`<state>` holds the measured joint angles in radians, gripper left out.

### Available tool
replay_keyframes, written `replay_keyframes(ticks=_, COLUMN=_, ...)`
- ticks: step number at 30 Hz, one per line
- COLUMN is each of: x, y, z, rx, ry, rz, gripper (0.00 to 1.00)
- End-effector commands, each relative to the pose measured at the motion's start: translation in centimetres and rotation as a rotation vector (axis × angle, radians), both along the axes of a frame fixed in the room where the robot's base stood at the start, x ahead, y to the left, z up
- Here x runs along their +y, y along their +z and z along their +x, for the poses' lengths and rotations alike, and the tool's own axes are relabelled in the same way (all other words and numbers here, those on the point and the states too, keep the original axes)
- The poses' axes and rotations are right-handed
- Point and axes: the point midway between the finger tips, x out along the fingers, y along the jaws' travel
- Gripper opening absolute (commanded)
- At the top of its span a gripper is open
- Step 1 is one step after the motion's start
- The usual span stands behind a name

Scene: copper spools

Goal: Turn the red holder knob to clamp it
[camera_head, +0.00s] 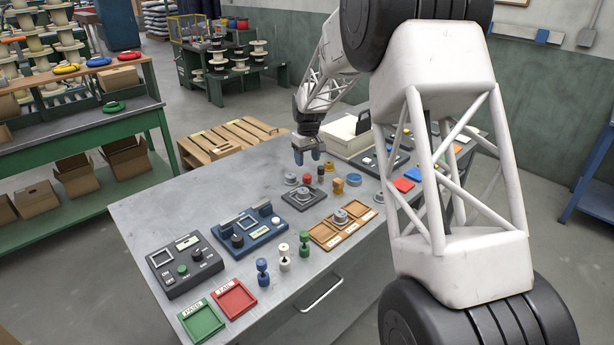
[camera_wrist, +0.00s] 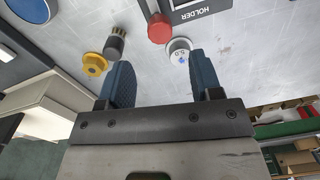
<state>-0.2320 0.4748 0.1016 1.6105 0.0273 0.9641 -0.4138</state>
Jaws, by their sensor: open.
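The red holder knob (camera_wrist: 159,28) shows in the wrist view beside the dark block marked HOLDER (camera_wrist: 198,11). In the head view the red knob (camera_head: 307,178) is small, behind the dark holder base with a silver disc on top (camera_head: 303,195). My gripper (camera_head: 308,160) is above the table near the knob, pointing down. In the wrist view my gripper (camera_wrist: 160,68) has its two blue fingers wide apart with nothing between them. The knob lies beyond the fingertips, apart from them. Its turn angle cannot be told.
Close by are a white disc with a blue centre (camera_wrist: 179,52), a dark ribbed knob (camera_wrist: 115,42), a yellow ring piece (camera_wrist: 95,64) and a blue round piece (camera_head: 354,179). A wooden tray (camera_head: 324,238) stands in front. The table's left back part is clear.

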Motion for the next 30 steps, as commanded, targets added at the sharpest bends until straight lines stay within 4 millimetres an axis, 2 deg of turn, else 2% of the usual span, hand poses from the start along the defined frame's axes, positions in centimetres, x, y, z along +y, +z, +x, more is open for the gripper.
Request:
replay_keyframes(ticks=18, x=0.1, y=-6.4, z=-0.1, rx=0.001, ry=0.0, rz=0.0, gripper=0.59)
replay_keyframes(ticks=30, x=0.2, y=-7.3, z=-0.1, rx=0.001, ry=0.0, rz=0.001, gripper=0.59)
